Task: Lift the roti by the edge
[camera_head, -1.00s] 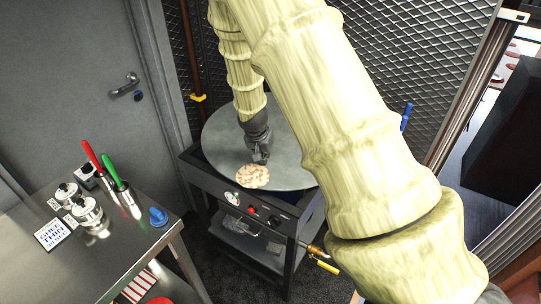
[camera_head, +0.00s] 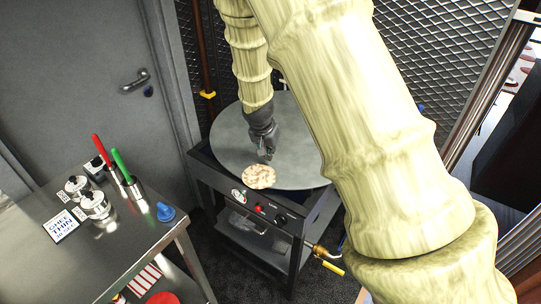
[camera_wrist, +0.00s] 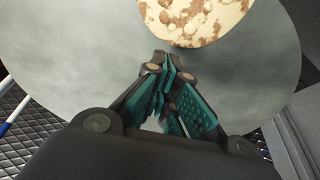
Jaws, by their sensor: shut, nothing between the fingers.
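The roti (camera_head: 259,176), round, pale and brown-spotted, lies flat at the front edge of the round grey griddle (camera_head: 228,145). In the wrist view the roti (camera_wrist: 196,18) shows at the top, partly cut off by the frame. My gripper (camera_head: 266,160) points down over the griddle just behind the roti. In the wrist view my gripper (camera_wrist: 168,62) has its teal-padded fingers shut with nothing between them. The fingertips are close to the roti's edge; I cannot tell whether they touch it.
The griddle sits on a black cart with knobs (camera_head: 281,219). At left is a steel table (camera_head: 125,240) with tins, a label card (camera_head: 61,226), red- and green-handled tools and a blue knob-like object (camera_head: 165,211). A mesh wall stands behind the griddle.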

